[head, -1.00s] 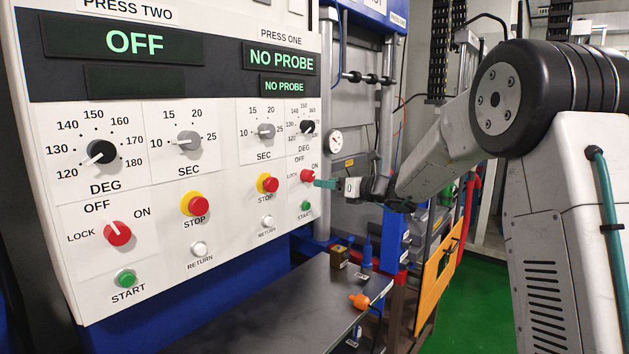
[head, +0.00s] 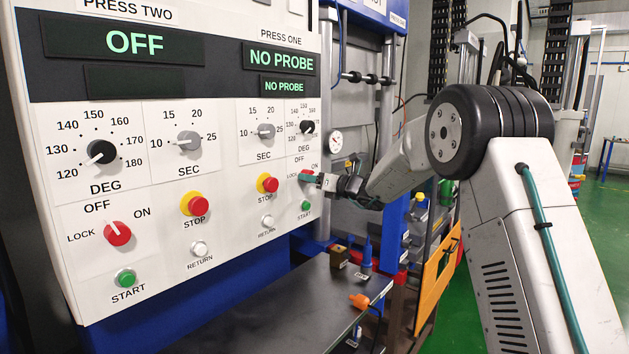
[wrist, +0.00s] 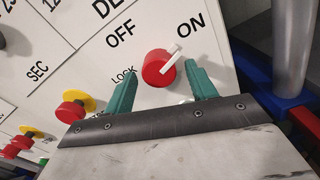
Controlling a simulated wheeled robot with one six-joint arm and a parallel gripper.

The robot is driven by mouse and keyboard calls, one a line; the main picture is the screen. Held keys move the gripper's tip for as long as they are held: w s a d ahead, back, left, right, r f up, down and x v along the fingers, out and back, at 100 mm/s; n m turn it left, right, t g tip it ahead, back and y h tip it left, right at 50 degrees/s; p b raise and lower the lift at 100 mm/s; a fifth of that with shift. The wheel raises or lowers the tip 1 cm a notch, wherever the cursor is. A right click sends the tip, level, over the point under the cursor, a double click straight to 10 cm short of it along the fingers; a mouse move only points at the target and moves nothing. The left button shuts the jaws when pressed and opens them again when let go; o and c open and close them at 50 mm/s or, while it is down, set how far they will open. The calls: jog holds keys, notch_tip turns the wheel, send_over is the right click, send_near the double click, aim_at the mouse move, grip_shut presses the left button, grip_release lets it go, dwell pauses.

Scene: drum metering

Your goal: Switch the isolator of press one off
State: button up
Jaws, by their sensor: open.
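The isolator of press one is a red round knob with a white bar handle (wrist: 158,68). In the wrist view its bar points towards ON. In the head view the knob (head: 305,173) is partly covered by my gripper. My gripper (wrist: 160,84) is open, with one green finger on each side of the knob's lower part. I cannot tell whether either finger touches it. In the head view my gripper (head: 312,180) is close against the panel at the knob. The press one display (head: 281,58) reads NO PROBE.
The press two isolator (head: 118,234) is at the lower left, its display (head: 134,42) reading OFF. The red press one stop button (head: 270,185) and green start button (head: 306,206) are near my gripper. A dark table (head: 290,310) with an orange item (head: 359,301) stands below.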

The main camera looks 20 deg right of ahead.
jog(key=c, duration=1)
jog(key=shift+n, duration=0.4)
jog(key=shift+w+d+r+n, duration=0.1)
jog(key=shift+d+n, duration=0.05)
jog(key=shift+n, duration=4.05)
jog(key=shift+w+d+r+n, duration=0.1)
jog(key=shift+n, duration=4.1)
jog(key=o, duration=1)
